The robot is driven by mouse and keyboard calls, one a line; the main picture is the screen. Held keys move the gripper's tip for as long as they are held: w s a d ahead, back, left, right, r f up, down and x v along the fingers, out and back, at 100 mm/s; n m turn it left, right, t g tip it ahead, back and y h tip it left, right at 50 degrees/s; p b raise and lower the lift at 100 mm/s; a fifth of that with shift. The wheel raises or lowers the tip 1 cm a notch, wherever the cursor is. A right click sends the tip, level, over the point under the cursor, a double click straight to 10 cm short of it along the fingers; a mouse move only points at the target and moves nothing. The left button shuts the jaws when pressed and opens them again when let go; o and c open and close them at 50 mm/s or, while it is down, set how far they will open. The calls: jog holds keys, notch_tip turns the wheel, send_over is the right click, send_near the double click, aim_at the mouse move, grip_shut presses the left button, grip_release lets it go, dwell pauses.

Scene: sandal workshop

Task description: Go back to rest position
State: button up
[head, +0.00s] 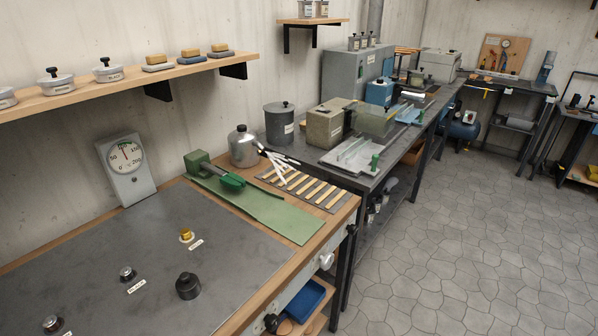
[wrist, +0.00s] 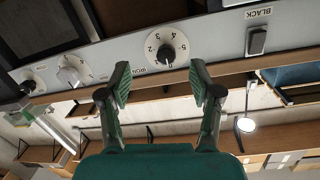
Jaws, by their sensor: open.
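My gripper (wrist: 160,70) is in the wrist view, with its two green-padded fingers spread wide. Nothing is between the fingers. Past the fingertips is a grey panel (wrist: 208,44) with a numbered dial (wrist: 167,48) and a switch (wrist: 256,41) under a label that reads BLACK. The fingertips show just below the dial in the picture; I cannot tell the exact gap. I cannot make out my gripper in the head view.
In the head view a wooden bench carries a grey plate (head: 130,240), a dial gauge (head: 128,168) and a green mat (head: 270,215). A wall shelf (head: 120,82) with tins hangs above. A dark bench (head: 330,172) follows behind. The tiled floor (head: 450,240) at right is clear.

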jog(key=s+d+f+m+h, duration=0.3)
jog(key=s+d+h, duration=0.2)
jog(key=s, duration=0.4)
jog(key=s+d+f+m+h, duration=0.3)
jog(key=s+d+m+h, duration=0.15)
jog(key=s, duration=0.45)
jog(key=s+d+r+t+h, duration=0.1)
jog(key=s+d+r, duration=0.1)
jog(key=s+r, duration=0.4)
jog(key=s+d+r+t+h, duration=0.2)
jog(key=s+r, duration=0.4)
jog(key=r, duration=0.4)
jog(key=shift+s+r+t, duration=0.2)
jog(key=shift+s+t, duration=0.1)
jog(key=shift+s, duration=0.05)
jog(key=shift+w+f, duration=0.1)
